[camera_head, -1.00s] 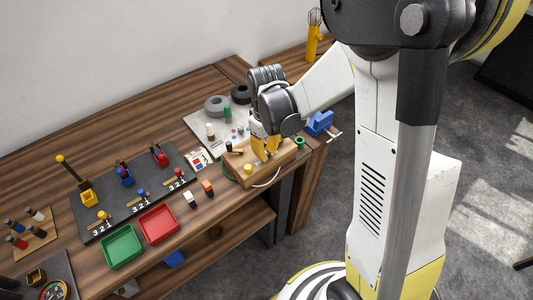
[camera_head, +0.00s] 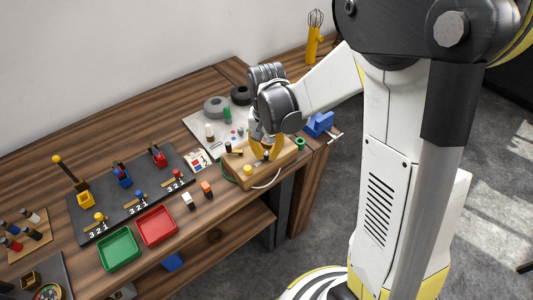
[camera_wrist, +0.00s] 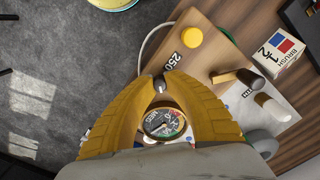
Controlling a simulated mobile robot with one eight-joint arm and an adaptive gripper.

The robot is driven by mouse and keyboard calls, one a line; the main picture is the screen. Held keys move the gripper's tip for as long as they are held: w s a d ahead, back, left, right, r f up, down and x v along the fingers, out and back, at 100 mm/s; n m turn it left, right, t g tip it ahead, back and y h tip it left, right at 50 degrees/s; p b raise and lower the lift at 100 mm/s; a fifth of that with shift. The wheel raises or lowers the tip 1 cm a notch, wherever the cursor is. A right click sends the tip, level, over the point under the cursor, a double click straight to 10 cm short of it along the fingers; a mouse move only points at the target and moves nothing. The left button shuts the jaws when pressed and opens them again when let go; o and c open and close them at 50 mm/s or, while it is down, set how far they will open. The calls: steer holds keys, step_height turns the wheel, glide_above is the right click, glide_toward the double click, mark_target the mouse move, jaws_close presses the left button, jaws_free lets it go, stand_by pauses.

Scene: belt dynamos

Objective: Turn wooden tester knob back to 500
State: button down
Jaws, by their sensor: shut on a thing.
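The wooden tester (camera_head: 242,181) is a light wood block near the right end of the bench. It has a yellow button (camera_wrist: 192,37), a round dial gauge (camera_wrist: 163,122) and a "250" label (camera_wrist: 172,61). My gripper (camera_head: 265,158) is over the tester, pointing down. In the wrist view, its two yellow fingers are closed at the tips on the small dark-and-silver knob (camera_wrist: 160,86). The fingers hide much of the tester's top. The gauge shows between them, but I cannot tell its reading. The "500" mark is not visible.
A white cable (camera_head: 268,184) curves from the tester's front side. A blue vise (camera_head: 319,123) stands to the right. A brush box (camera_wrist: 277,48) and small cylinders are close beside the tester. Red (camera_head: 157,226) and green (camera_head: 119,249) trays sit at the left.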

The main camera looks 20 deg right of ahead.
mark_target(266, 153)
steer(key=shift+m, duration=1.1)
steer(key=c, duration=1.6)
jaws_free()
steer(key=shift+c, duration=0.2)
step_height(266, 153, up, 12)
